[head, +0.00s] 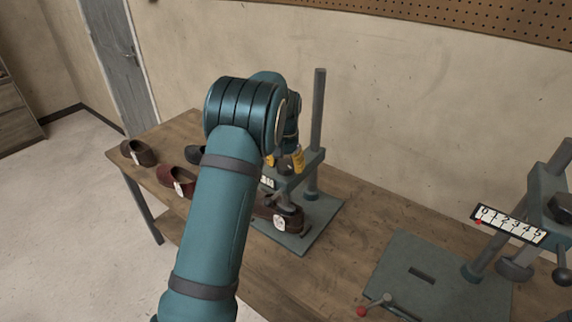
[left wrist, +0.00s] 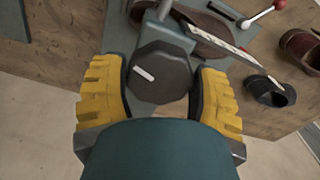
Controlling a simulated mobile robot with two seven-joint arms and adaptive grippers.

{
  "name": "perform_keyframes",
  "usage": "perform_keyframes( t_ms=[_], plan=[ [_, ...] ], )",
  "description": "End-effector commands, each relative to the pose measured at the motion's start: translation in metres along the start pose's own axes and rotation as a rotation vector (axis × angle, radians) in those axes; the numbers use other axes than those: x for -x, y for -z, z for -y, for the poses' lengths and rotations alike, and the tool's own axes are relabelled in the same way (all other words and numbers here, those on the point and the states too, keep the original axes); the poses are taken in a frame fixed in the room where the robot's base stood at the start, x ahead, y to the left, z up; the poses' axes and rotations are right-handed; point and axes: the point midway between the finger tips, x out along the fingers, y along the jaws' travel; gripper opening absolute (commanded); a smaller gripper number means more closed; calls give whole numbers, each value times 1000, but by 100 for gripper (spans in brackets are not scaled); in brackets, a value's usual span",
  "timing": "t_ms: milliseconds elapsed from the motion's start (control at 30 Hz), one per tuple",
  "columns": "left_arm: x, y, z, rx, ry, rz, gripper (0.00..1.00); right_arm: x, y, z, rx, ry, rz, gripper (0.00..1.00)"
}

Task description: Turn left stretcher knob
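The left stretcher's knob (left wrist: 160,85) is a dark, many-sided disc with a white mark on its face, seen from above in the left wrist view. My left gripper (left wrist: 160,88) has its yellow fingers on either side of the knob, with narrow gaps at its sides. In the head view my left gripper (head: 285,160) is over the left stretcher, whose upright post (head: 318,130) stands behind it. My left arm hides part of that machine. A brown shoe (head: 280,216) sits under it on the baseplate (head: 325,222). My right gripper does not show.
A second stretcher, with a numbered scale (head: 510,223) and baseplate (head: 405,265), stands at the right. A red-tipped lever (head: 362,311) is at the table's front. Other shoes (head: 138,153) line the left end of the wooden table (head: 175,138).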

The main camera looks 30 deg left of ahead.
Motion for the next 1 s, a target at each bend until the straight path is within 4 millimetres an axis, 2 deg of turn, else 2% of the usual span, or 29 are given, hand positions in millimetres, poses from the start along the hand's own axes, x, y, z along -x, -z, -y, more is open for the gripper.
perform_keyframes(
  t_ms=[167,400,600,933,967,1000],
  plan=[
    [1,0,0,20,0,-1,27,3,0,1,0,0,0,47],
    [3,0,0,220,-1,0,27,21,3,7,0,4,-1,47],
    [2,1,0,348,0,-2,27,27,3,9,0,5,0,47],
    [0,1,0,367,-1,-2,27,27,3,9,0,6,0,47],
    [0,1,0,367,-1,-2,69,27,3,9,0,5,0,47],
    [0,1,0,366,-1,-2,83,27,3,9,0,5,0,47]
  ],
)
